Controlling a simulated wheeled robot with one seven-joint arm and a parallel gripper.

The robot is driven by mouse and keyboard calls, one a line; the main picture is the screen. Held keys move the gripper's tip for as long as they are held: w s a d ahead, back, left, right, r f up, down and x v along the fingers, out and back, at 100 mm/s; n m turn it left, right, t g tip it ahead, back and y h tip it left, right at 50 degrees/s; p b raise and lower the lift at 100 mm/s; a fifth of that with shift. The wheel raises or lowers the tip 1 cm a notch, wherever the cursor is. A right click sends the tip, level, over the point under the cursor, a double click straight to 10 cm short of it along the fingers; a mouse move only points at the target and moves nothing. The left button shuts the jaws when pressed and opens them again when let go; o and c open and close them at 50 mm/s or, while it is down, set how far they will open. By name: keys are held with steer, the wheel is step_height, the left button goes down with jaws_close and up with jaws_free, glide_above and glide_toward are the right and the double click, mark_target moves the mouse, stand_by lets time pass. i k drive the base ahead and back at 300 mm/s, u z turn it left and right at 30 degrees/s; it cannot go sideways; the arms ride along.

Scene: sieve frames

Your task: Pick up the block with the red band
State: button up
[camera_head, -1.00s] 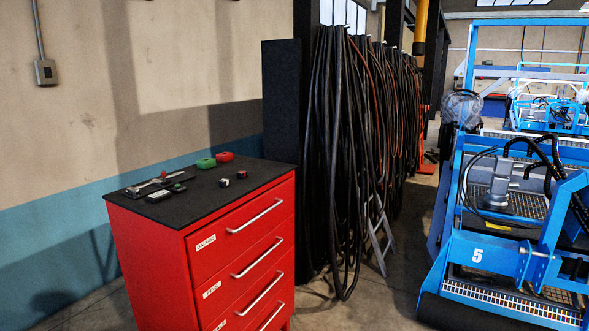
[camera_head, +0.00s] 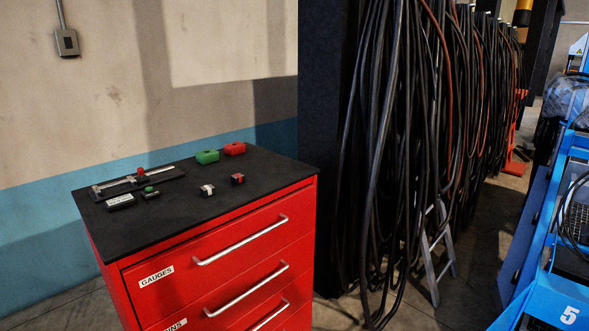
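Two small dark blocks lie on the black top of the red drawer cabinet (camera_head: 190,215). The right one (camera_head: 237,180) shows some red on its side and looks like the block with the red band. The left one (camera_head: 207,190) shows a pale, whitish face. Both stand apart from each other near the middle right of the top, and fine detail is too small to tell. My gripper is not in view.
A green block (camera_head: 207,156) and a red block (camera_head: 235,149) lie at the back of the top. A gauge-like tool (camera_head: 125,184) and small dark items lie at left. Hanging black cables (camera_head: 400,150) stand close to the cabinet's right.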

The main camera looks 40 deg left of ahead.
mark_target(237, 179)
steer(key=u, duration=0.45)
steer(key=i, duration=1.35)
steer(key=u, duration=1.7)
steer(key=i, duration=0.8)
steer(key=u, duration=0.65)
